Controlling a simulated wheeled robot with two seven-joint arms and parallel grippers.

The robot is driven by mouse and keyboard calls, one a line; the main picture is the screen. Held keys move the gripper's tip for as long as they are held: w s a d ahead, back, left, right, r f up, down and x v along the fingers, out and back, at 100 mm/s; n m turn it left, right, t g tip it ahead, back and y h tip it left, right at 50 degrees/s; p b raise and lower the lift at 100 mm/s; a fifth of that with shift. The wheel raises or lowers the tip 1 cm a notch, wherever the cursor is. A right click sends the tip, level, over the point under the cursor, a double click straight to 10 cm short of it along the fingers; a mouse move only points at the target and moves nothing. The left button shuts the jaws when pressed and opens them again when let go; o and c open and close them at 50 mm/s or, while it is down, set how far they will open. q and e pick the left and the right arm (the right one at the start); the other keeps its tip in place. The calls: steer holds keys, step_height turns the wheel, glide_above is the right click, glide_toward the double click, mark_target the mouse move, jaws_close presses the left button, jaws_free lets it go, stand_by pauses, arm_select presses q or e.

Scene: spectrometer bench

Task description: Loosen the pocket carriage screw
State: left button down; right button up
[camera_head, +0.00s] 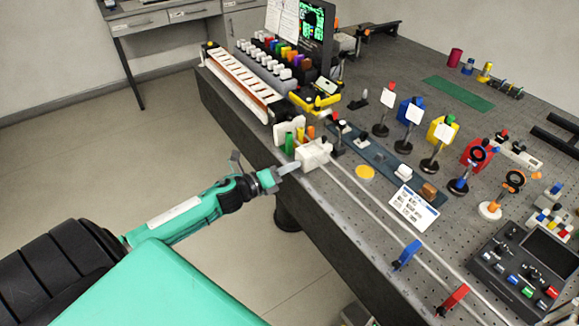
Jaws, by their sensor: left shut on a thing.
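My right gripper is not in view.
The rail (365,207) runs toward the lower right, past a blue holder (407,254) and a red holder (452,300). Green, orange and white pieces stand just behind the carriage. Several optics on posts fill the table's middle. Open floor lies left of the table.

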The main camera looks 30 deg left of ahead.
arm_select(q)
steer(key=n+p, duration=0.8)
steer(key=n, duration=1.3)
steer(key=shift+f, duration=0.15)
steer(key=shift+n, duration=0.3)
steer(key=c, duration=1.4)
jaws_free()
